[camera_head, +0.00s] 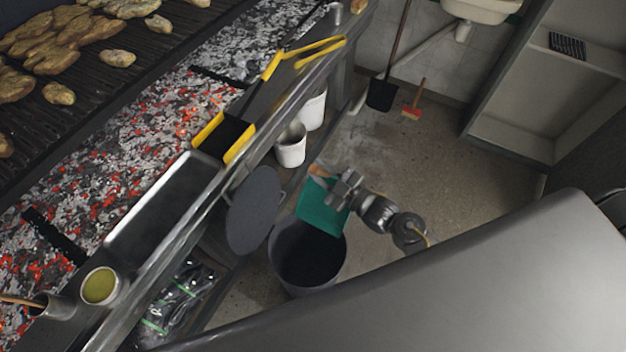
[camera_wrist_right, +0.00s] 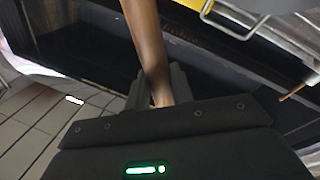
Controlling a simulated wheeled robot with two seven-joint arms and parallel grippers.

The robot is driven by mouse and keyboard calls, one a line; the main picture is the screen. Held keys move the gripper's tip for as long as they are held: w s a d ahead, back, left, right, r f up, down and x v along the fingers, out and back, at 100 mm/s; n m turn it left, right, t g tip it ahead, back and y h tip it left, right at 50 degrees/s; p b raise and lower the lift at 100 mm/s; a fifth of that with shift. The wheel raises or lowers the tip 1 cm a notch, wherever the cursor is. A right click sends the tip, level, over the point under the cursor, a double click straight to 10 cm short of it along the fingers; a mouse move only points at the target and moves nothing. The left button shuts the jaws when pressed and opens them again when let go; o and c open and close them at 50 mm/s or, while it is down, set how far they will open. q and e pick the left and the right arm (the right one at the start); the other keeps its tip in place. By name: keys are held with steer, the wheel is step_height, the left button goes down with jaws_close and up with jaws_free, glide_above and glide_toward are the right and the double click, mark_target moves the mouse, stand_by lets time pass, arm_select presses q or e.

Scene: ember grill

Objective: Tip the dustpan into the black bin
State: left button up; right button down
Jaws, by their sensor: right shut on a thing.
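The teal dustpan (camera_head: 322,208) is tilted over the mouth of the black bin (camera_head: 338,268), its lower edge at or just above the far rim. My right gripper (camera_head: 341,190) is shut on the dustpan beside the bin's upper right. In the right wrist view the fingers (camera_wrist_right: 160,88) close around a brown handle (camera_wrist_right: 146,38). The bin stands upright on the floor, and its inside is dark. I cannot tell whether anything is in the pan or falling from it. My left gripper is not in view.
A grill ledge with a metal tray (camera_head: 165,205) and a yellow-edged black tool (camera_head: 225,138) runs along the left. A dark round disc (camera_head: 255,210) is close left of the bin. White buckets (camera_head: 291,146) stand behind. A shovel (camera_head: 382,94) and brush (camera_head: 412,111) lean at the back. Floor at right is clear.

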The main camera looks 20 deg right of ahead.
steer(key=w+d+f+m+b, duration=0.2)
steer(key=w+d+m+b, duration=0.1)
steer(key=w+d+b, duration=0.5)
steer(key=w+d+f+m+g+h+b, duration=0.1)
steer(key=w+d+m+b, duration=0.3)
steer(key=w+d+b, duration=0.5)
steer(key=w+d+f, duration=0.1)
steer(key=w+d, duration=0.4)
steer(key=d, duration=0.3)
steer(key=shift+w+f, duration=0.15)
steer(key=shift+f, duration=0.25)
steer(key=shift+a, duration=0.1)
stand_by(0.5)
